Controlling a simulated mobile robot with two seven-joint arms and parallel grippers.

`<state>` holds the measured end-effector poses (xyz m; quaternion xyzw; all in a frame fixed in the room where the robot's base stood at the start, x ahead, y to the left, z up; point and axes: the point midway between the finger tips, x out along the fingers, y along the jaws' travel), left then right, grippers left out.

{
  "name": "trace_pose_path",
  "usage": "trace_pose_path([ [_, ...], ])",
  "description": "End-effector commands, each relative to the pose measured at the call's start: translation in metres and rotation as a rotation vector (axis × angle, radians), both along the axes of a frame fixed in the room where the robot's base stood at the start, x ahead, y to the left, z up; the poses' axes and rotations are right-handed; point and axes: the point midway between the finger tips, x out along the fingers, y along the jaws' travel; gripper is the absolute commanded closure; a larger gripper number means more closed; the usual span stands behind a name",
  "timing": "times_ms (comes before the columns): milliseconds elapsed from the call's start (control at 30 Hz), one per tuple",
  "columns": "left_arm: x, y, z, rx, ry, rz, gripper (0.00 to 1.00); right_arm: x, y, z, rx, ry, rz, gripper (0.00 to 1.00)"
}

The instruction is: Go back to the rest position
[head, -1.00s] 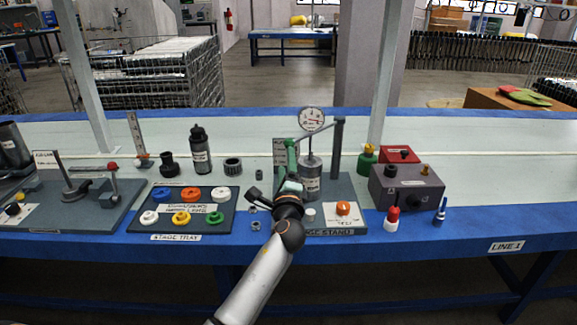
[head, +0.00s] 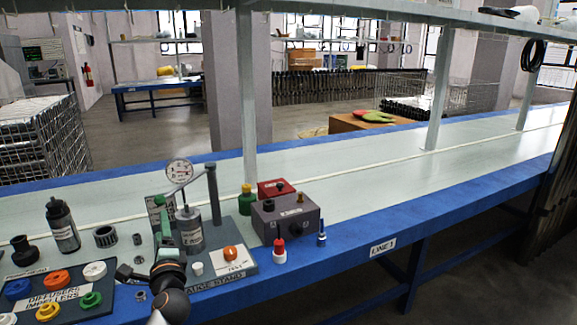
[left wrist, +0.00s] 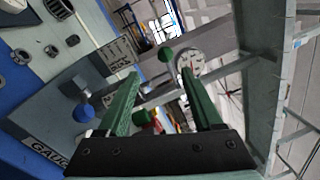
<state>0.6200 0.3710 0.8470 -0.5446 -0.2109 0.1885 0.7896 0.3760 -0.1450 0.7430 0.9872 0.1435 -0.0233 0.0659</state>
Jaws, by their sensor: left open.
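My left gripper (head: 162,213) comes in from the bottom left of the head view, in front and to the left of the gauge stand (head: 225,272). Its green fingers overlap the grey cylinder (head: 190,231) and the sign behind. I cannot tell from this view whether they touch. In the left wrist view the two green fingers (left wrist: 159,76) are apart with nothing held between them. The round dial gauge (left wrist: 190,63) shows beyond the right finger there; the dial (head: 179,172) is above the cylinder in the head view. My right gripper is not in view.
The stage tray (head: 100,310) with coloured rings is at bottom left. A grey control box (head: 286,222) stands right of the gauge stand, with a red-and-white bottle (head: 279,252) and a blue pen-like tool (head: 321,234) in front. The bench (head: 420,185) farther right is clear.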

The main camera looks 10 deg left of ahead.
Motion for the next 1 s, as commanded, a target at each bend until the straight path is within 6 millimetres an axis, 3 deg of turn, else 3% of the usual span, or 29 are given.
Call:
trace_pose_path([
  [167,-0.03,-0.043,-0.055,-0.253,-0.021,-0.195,0.33,0.0,0.0,-0.001,0.001,0.001,-0.001,0.5],
  [300,-0.075,-0.098,-0.097,-0.604,-0.046,-0.393,0.33,0.001,0.0,-0.001,0.002,0.001,-0.002,0.5],
  [400,-0.114,-0.136,-0.115,-0.877,-0.058,-0.506,0.33,0.001,0.0,-0.001,0.002,0.001,-0.002,0.5],
  [600,-0.187,-0.193,-0.121,-1.385,-0.078,-0.629,0.33,0.001,0.0,-0.001,0.002,0.001,-0.002,0.5],
  [800,-0.245,-0.226,-0.105,-1.822,-0.107,-0.656,0.33,0.001,0.0,-0.001,0.002,0.001,-0.002,0.5],
  [867,-0.245,-0.225,-0.094,-1.85,-0.096,-0.623,0.33,0.0,-0.001,0.009,0.001,0.033,-0.008,0.5],
  [1000,-0.249,-0.222,-0.096,-1.864,-0.046,-0.528,0.33,-0.005,-0.005,0.007,-0.001,0.127,-0.023,0.5],
])
